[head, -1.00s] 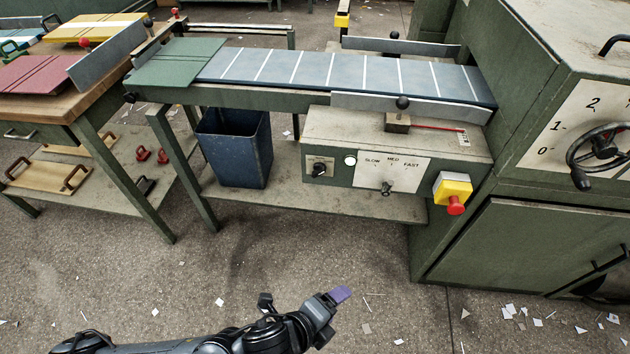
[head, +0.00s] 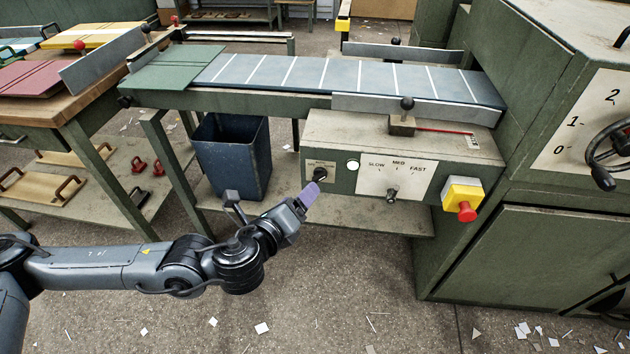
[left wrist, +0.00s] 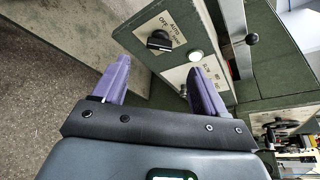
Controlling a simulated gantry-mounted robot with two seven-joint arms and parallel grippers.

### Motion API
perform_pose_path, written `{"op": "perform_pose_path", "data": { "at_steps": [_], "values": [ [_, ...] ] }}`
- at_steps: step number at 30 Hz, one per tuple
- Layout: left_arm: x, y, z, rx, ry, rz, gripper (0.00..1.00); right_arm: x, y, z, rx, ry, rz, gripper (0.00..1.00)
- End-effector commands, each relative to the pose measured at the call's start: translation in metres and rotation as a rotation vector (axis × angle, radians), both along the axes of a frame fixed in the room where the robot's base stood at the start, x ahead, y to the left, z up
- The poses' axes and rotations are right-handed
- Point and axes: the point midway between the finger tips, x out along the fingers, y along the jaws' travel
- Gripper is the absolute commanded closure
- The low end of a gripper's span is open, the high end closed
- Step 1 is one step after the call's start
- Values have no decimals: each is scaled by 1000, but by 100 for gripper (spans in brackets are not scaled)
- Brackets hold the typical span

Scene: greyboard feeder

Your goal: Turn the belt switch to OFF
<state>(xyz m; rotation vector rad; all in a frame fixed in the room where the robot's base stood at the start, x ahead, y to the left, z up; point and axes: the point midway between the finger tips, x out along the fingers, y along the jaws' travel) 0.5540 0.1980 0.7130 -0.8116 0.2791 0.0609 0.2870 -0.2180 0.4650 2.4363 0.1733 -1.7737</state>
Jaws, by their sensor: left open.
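The belt switch is a black rotary knob (head: 320,174) on a small label plate at the left of the green control box (head: 345,130). In the left wrist view the knob (left wrist: 159,41) shows clearly, beside the words OFF and AUTO; I cannot tell which word it points to. My left gripper (head: 311,190) is just in front of and below the switch in the head view, its purple fingers partly covering the plate. In the left wrist view the gripper (left wrist: 160,78) is open and empty, with the knob ahead between its fingers, apart from them. My right gripper is not in view.
A round white light (head: 353,165), a SLOW-MED-FAST dial plate (head: 396,175) and a red emergency button (head: 466,212) sit right of the switch. A blue bin (head: 233,157) stands left under the conveyor belt (head: 340,78). The floor in front is free apart from paper scraps.

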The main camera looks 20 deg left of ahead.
Motion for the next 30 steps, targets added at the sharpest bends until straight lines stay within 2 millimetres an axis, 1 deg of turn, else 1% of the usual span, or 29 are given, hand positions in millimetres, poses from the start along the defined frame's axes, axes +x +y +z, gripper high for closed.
{"op": "perform_pose_path", "data": {
  "at_steps": [9,15,21,30],
  "values": [
    [49,-3,-15,0,-1,2,28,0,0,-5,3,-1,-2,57],
    [74,-5,-22,0,0,0,28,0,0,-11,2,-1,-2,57],
    [88,-5,-26,-1,1,1,28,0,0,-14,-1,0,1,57],
    [90,-5,-26,-1,1,0,28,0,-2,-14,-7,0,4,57]
  ]
}}
